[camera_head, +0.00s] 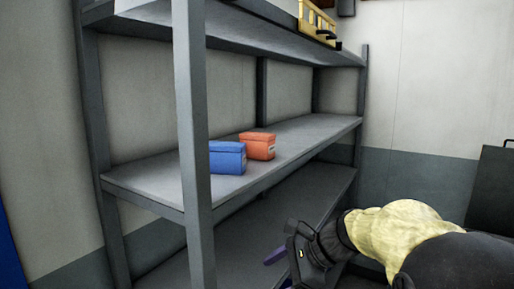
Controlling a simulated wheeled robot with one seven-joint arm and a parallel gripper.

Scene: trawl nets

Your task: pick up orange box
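The orange box (258,146) stands upright on the middle shelf of a grey rack, close behind and to the right of a blue box. My gripper (278,270) is at the lower middle, in front of the rack and below the middle shelf's level, well apart from the orange box. Two purple finger parts show at its left side with space between them, the lower one partly cut off by the frame edge. Nothing shows between them.
The blue box (227,157) stands beside the orange box. A grey upright post (190,130) rises at the front left. The middle shelf (300,134) is bare to the right. A yellow object (316,22) sits on the top shelf.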

